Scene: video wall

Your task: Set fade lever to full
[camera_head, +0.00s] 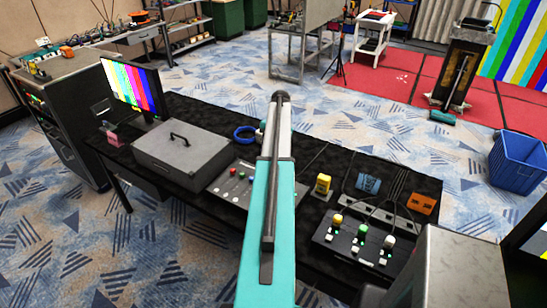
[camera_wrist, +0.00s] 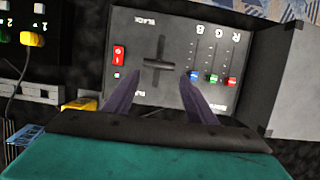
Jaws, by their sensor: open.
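A grey control panel (camera_wrist: 185,35) lies below my gripper in the wrist view. On it is a dark cross-shaped control (camera_wrist: 157,67), a crossbar over a slot, which looks like the fade lever. The word BLACK is printed upside down beyond it; a label at its near end is partly hidden by a finger. My gripper (camera_wrist: 160,78) is open and empty, its two dark fingers on either side of the slot's near part. I cannot tell their height above the panel. In the head view part of the panel (camera_head: 245,193) shows left of my arm, which hides the lever.
Beside the lever are a red switch (camera_wrist: 119,56) and the R, G, B sliders (camera_wrist: 212,78). A grey case (camera_head: 182,152) stands left of the panel. A yellow object (camera_head: 323,184) and a button box (camera_head: 357,243) lie to the right on the black table.

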